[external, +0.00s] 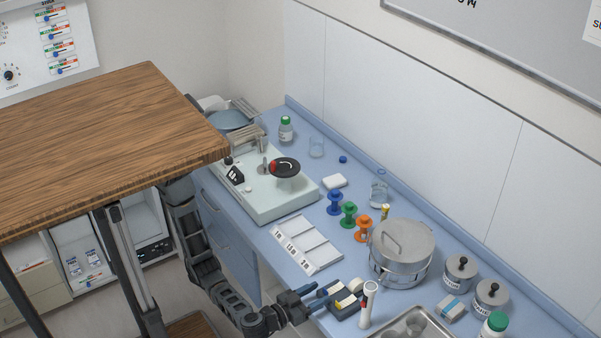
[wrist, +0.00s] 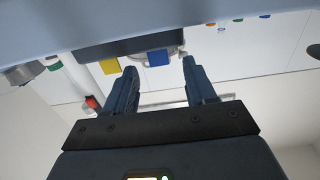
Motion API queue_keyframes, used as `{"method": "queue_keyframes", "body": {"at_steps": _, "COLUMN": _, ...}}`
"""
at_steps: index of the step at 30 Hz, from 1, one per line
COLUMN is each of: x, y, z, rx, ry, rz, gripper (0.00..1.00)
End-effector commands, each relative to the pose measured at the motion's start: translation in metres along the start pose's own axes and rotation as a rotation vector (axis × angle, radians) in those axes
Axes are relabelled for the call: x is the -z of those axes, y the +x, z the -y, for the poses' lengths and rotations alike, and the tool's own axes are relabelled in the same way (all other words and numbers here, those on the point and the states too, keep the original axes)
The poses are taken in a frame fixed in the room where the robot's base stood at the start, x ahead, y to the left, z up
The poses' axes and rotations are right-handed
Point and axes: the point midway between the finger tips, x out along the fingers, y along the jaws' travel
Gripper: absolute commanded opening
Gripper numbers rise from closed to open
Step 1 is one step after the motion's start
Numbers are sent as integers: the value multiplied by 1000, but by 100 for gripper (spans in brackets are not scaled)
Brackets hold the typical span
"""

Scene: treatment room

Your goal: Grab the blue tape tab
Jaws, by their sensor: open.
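The blue tape tab (wrist: 158,58) hangs from the edge of a dark dispenser block (wrist: 120,47) in the wrist view, with a yellow tab (wrist: 110,66) to its left. My gripper (wrist: 159,66) is open, and in this view the blue tab appears between its two fingertips, with clear space at both sides. The depth between them is hard to judge. In the external view my gripper (external: 320,295) is at the near side of the dispenser (external: 345,306), which carries pale tape rolls. The blue tab cannot be made out there beside the blue fingers.
A white cylinder (external: 369,303) stands right of the dispenser, near a metal tray (external: 412,326). A partitioned white tray (external: 306,245) lies behind my gripper. A steel pot (external: 402,254) and blue, green and orange spools (external: 349,214) stand further back on the blue counter.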

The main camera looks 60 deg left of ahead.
Motion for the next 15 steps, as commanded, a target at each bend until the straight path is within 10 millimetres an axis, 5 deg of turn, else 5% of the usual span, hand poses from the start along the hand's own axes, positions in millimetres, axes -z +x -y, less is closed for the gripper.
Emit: {"method": "queue_keyframes", "body": {"at_steps": 15, "x": -5, "y": 55, "z": 0, "rx": 0, "ry": 3, "rz": -1, "gripper": 55}}
